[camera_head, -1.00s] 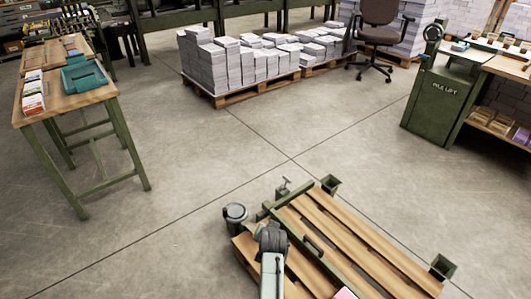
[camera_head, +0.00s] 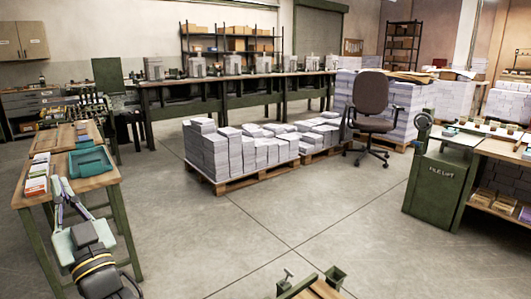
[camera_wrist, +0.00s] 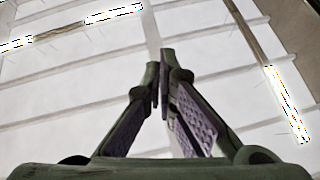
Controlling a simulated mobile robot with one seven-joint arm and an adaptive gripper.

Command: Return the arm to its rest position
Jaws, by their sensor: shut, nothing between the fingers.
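My gripper (camera_head: 57,182) rises at the lower left of the head view, in front of the wooden side table as I see it. The wrist view shows my gripper (camera_wrist: 160,68) from behind, with its two purple-padded fingers brought together at the tips and nothing between them. Behind the fingers is a pale ceiling (camera_wrist: 80,80) with beams and bright light strips, so the gripper points upward. My arm is folded up at the lower left of the head view.
A wooden table (camera_head: 98,183) with a teal tray (camera_head: 90,162) stands at left, close to my arm in the picture. Paper stacks (camera_head: 255,150) sit on pallets at centre. A green pile lift (camera_head: 437,190) is at right. The middle floor (camera_head: 300,215) is clear.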

